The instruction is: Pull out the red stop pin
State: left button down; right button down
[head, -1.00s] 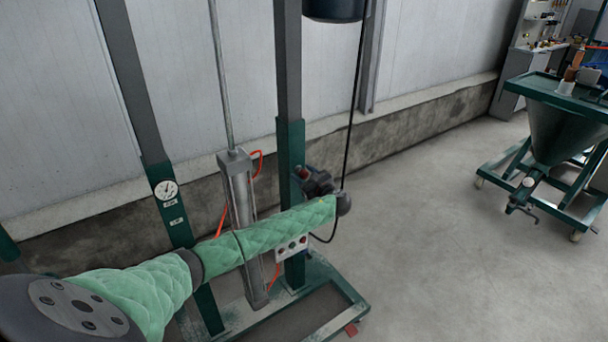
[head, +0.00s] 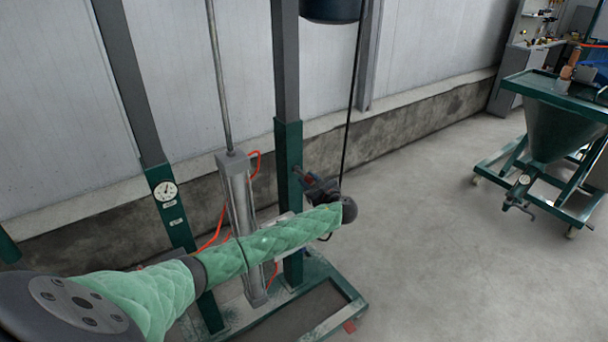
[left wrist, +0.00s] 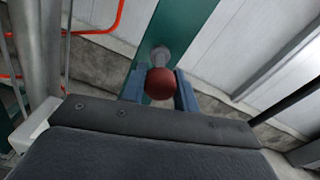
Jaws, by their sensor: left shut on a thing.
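The red stop pin shows in the left wrist view as a dark red ball knob (left wrist: 160,83). Behind it is a grey collar (left wrist: 160,56) on the green post (left wrist: 180,25). My left gripper (left wrist: 160,90) has its two blue fingers on either side of the knob, shut on it. In the head view my left gripper (head: 308,182) is at the green post (head: 289,150), beyond my green-sleeved arm, and is partly hidden. The pin's shaft is hidden behind the knob. My right gripper is not in view.
A grey cylinder (head: 238,205) with red hoses stands left of the post. A gauge (head: 165,191) sits on the left post. A green hopper cart (head: 560,130) stands at the right. The floor between (head: 430,230) is clear.

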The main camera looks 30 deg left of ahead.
pick_arm(q)
jog(key=shift+s+d, duration=0.1)
jog(key=shift+d, duration=0.15)
jog(key=shift+f, duration=0.15)
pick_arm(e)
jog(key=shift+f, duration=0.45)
pick_arm(q)
jog(key=c, duration=1.2)
grip_release()
jog(key=shift+d, duration=0.1)
jog(key=shift+o, duration=0.7)
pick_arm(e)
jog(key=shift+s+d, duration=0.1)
pick_arm(q)
jog(key=shift+s+d, duration=0.1)
jog(key=shift+d, duration=0.15)
jog(key=b+v, duration=0.2)
jog(key=v, duration=0.5)
jog(key=shift+d, duration=0.15)
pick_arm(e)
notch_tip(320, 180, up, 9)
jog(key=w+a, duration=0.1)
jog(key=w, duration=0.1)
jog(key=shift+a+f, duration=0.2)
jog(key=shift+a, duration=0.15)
pick_arm(q)
jog(key=shift+s, duration=0.1)
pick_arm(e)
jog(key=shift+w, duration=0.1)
